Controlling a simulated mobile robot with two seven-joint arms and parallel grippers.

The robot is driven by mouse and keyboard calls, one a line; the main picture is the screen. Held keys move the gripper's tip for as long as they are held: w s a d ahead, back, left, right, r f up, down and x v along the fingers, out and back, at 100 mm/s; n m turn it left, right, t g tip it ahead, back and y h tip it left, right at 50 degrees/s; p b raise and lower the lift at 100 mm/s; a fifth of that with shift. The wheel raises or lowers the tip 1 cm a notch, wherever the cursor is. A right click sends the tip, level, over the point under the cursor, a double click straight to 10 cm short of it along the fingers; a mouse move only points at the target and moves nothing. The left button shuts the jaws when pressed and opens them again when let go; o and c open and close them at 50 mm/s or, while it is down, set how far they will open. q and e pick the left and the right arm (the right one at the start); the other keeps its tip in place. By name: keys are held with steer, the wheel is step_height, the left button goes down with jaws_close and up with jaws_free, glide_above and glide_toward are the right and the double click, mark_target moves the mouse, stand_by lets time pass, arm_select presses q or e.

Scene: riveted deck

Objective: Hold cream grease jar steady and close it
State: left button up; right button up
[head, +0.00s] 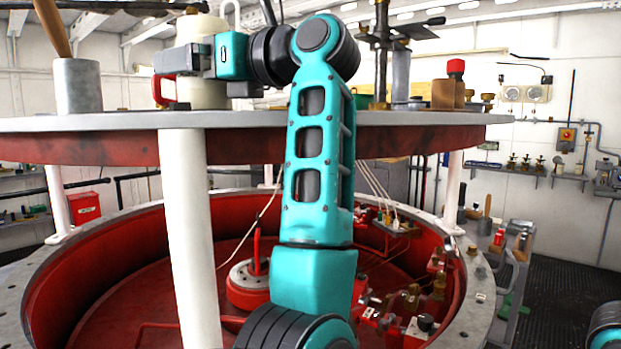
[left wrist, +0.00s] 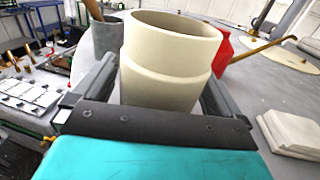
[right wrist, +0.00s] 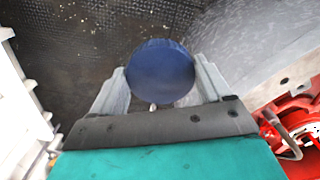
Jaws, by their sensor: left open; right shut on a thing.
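The cream grease jar (head: 203,28) stands upright on the round grey table at the upper left of the head view. In the left wrist view the jar (left wrist: 172,45) has an open, uncovered mouth, and its inside looks empty. My left gripper (head: 180,60) is open, with its fingers on both sides of the jar; whether they touch it I cannot tell. In the right wrist view my right gripper (right wrist: 160,78) is shut on a round blue lid (right wrist: 160,72), held over the dark floor. My right gripper and the lid are outside the head view.
A grey cup (head: 78,88) with a wooden handle stands left of the jar, and a red can (left wrist: 224,54) is close beside it. A wooden block with a red-topped item (head: 449,92) is further right. White posts (head: 190,230) support the table.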

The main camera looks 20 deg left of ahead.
arm_select(q)
steer(key=c, duration=1.1)
steer(key=shift+r, duration=0.1)
steer(key=shift+c, duration=0.2)
step_height(320, 180, up, 10)
steer(key=shift+p, duration=0.95)
arm_select(e)
steer(key=shift+r, duration=0.95)
arm_select(q)
steer(key=o, duration=0.7)
steer(key=c, duration=1.1)
